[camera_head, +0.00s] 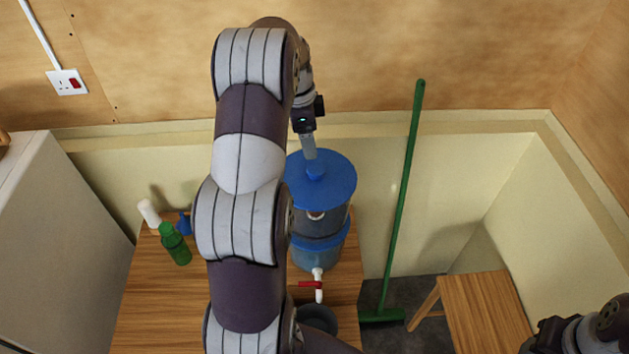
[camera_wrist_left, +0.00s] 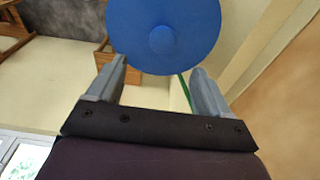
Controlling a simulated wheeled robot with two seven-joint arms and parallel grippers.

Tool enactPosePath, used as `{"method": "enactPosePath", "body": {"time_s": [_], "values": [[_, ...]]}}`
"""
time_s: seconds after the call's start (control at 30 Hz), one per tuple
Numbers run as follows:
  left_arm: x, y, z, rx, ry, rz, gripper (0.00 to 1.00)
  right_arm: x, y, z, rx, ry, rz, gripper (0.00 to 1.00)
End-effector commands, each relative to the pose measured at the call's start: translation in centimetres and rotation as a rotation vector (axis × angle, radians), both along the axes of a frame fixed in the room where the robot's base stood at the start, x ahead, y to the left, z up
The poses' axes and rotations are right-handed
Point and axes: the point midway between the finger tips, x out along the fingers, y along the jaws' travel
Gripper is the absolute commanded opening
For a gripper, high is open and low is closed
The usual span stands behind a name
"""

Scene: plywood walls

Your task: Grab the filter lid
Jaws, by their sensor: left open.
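The filter lid (camera_head: 335,190) is a round blue disc with a small raised knob in its middle. It sits on top of the water filter (camera_head: 318,255), a blue-grey translucent two-tier container with a red-handled tap. My left gripper (camera_head: 309,146) is above the lid, close to its knob, with its fingers pointing down. In the left wrist view the lid (camera_wrist_left: 185,55) fills the top centre, with the knob roughly between and beyond the fingertips. The left gripper (camera_wrist_left: 158,68) is open, with nothing between its fingers. My right arm shows only in part at the lower right, its fingers out of frame.
The filter stands on a wooden table (camera_head: 150,310). A green bottle (camera_head: 175,245), a blue bottle (camera_head: 184,223) and a white item (camera_head: 149,213) stand to its left. A dark bowl (camera_head: 318,318) sits below the tap. A green broom (camera_head: 402,190) leans right, near a wooden stool (camera_head: 490,310).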

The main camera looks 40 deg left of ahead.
Motion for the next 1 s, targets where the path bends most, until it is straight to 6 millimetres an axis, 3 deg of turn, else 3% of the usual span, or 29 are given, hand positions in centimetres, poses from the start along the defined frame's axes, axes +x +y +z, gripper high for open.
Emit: {"method": "enactPosePath", "body": {"time_s": [0.03, 0.23, 0.37, 0.47, 0.6, 0.8, 0.83, 0.87, 1.0], "values": [[0.1, -0.2, -2.7, 0.000, 0.001, -0.002, 0.80, 0.0, 0.0, -2.5, 0.000, 0.001, 0.000, 0.43], [0.5, -0.6, -5.3, 0.001, -0.002, -0.001, 0.80, 0.0, 0.0, -4.5, 0.000, 0.001, 0.000, 0.43], [0.4, -0.7, -6.7, 0.001, 0.001, 0.000, 0.80, 0.0, 0.0, -4.3, 0.000, 0.000, 0.000, 0.43], [0.2, -0.8, -7.7, -0.002, 0.005, 0.000, 0.80, 0.0, 0.0, -1.8, 0.000, 0.000, 0.000, 0.43], [0.6, -1.0, -10.0, 0.001, 0.001, 0.000, 0.80, 0.0, 0.0, -1.5, 0.000, 0.000, 0.000, 0.43], [0.7, -1.0, -10.4, 0.003, -0.002, 0.000, 0.80, 0.0, 0.0, -1.7, 0.000, 0.001, 0.000, 0.43], [0.7, -1.0, -10.4, 0.003, -0.002, 0.000, 0.76, 0.0, 0.0, -1.8, 0.000, 0.001, 0.000, 0.43], [0.7, -1.0, -10.4, 0.003, -0.002, 0.000, 0.67, 0.0, 0.0, -1.8, 0.000, 0.001, 0.000, 0.43], [0.6, -1.0, -10.4, 0.003, -0.002, 0.000, 0.21, 0.0, 0.0, -1.8, 0.000, 0.001, 0.000, 0.43]]}}
